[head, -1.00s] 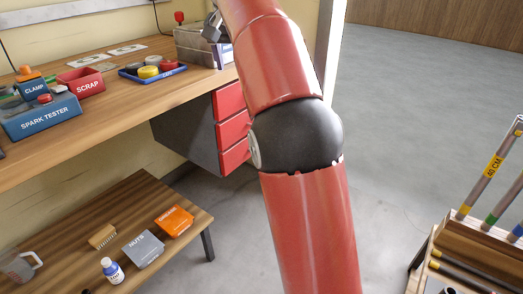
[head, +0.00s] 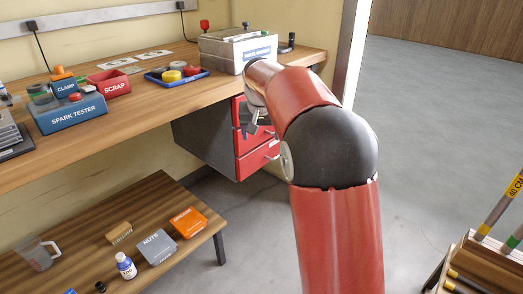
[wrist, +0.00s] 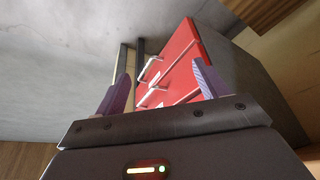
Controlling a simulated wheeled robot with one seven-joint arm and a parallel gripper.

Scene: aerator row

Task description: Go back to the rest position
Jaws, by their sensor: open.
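My gripper (wrist: 160,95) shows in the wrist view with its two purple fingers spread wide apart and nothing between them. Beyond the fingers are the red drawer fronts (wrist: 183,65) with pale bar handles. In the head view my red arm with its black elbow crosses the right of centre, and my gripper (head: 256,128) hangs small in front of the red drawers (head: 262,158) under the workbench (head: 135,104). Its fingertips are hard to make out there. Whether it touches a drawer cannot be told.
On the bench stand the spark tester (head: 72,115), scrap bin (head: 109,84), blue tray (head: 176,76) and a grey-white box (head: 234,50). A low wooden bench (head: 100,215) holds the nuts box (head: 156,246) and an orange box (head: 188,222). A wooden rack (head: 485,265) stands right. Floor is open behind.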

